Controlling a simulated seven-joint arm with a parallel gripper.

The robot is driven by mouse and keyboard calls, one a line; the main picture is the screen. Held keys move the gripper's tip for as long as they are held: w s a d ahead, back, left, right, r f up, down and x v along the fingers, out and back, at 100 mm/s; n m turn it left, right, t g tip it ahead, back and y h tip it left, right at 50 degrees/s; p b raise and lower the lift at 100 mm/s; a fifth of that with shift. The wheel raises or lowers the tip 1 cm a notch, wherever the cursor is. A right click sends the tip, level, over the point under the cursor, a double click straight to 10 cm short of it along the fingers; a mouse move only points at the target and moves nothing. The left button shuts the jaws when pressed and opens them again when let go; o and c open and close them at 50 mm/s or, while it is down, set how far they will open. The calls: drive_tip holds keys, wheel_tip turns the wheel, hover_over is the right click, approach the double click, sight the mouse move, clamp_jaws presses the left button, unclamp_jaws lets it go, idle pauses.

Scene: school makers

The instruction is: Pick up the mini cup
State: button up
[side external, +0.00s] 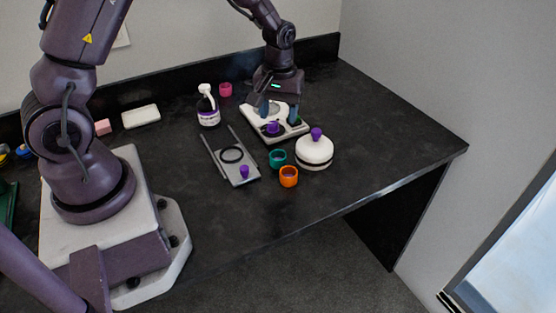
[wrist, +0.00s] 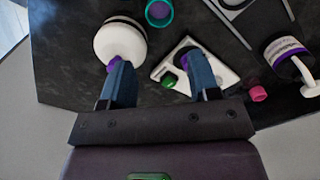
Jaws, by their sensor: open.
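Several small cups stand on the black bench: an orange cup (side external: 288,177) near the front, a teal-green cup (side external: 278,158) just behind it, and a pink cup (side external: 225,90) at the back. Which one is the mini cup is not clear. The wrist view shows the teal-green cup (wrist: 159,12) at the top edge and the pink cup (wrist: 258,94) at right. My gripper (side external: 280,112) is open and empty, pointing down above the white tray (side external: 298,129). In the wrist view its two blue fingers (wrist: 158,66) are apart, with no cup between them.
A white round jar with a purple knob (side external: 314,153) stands right of the white tray. A purple piece (side external: 272,128) is on the tray. A grey plate with a black ring (side external: 218,158) and a pump bottle (side external: 208,110) are at left. The bench's right side is clear.

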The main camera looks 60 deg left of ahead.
sight(278, 155)
drive_tip(key=f, duration=1.3)
drive_tip(key=shift+s+d, duration=0.15)
drive_tip(key=shift+d, duration=0.05)
drive_tip(key=c, duration=0.7)
drive_tip(key=shift+r, duration=0.15)
